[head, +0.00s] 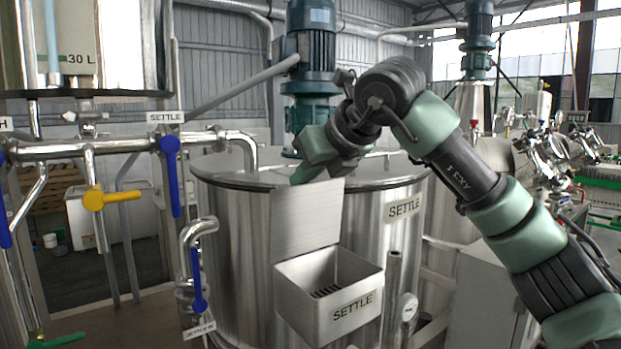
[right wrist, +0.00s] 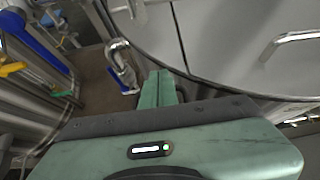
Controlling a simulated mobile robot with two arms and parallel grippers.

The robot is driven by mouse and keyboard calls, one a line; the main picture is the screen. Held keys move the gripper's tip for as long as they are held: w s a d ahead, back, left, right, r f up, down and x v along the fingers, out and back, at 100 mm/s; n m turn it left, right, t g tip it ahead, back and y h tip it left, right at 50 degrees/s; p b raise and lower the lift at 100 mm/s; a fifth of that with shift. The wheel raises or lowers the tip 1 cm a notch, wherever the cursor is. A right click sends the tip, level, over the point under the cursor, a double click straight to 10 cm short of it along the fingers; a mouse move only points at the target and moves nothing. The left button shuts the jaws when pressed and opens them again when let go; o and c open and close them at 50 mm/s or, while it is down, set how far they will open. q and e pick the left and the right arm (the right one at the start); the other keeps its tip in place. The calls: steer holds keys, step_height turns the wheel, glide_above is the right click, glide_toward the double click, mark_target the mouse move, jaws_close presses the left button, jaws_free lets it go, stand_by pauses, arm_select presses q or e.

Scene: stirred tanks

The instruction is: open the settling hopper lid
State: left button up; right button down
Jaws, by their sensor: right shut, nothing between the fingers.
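The settling hopper (head: 345,318) is a grey metal box labelled SETTLE on the front of the large steel tank (head: 235,225). Its lid (head: 306,218) stands upright at the back edge, and the box's mouth is open, with a dark slotted grate (head: 325,291) inside. My right gripper (head: 302,176) is at the top edge of the lid, its fingers partly hidden behind it; I cannot tell whether they touch. In the right wrist view its green fingers (right wrist: 158,88) are together and empty. My left gripper is in neither view.
Pipes with a blue lever (head: 171,165) and a yellow lever (head: 108,197) stand at the left. A vertical pipe stub (head: 391,290) and a gauge (head: 408,308) are right of the hopper. A blue motor (head: 311,45) rises above the tank.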

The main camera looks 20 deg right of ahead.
steer(key=shift+w+a+f, duration=0.1)
steer(key=shift+w+a, duration=0.05)
steer(key=shift+w, duration=0.3)
steer(key=shift+w+a+f, duration=0.1)
steer(key=shift+w+a, duration=0.05)
steer(key=shift+w, duration=0.3)
stand_by(1.3)
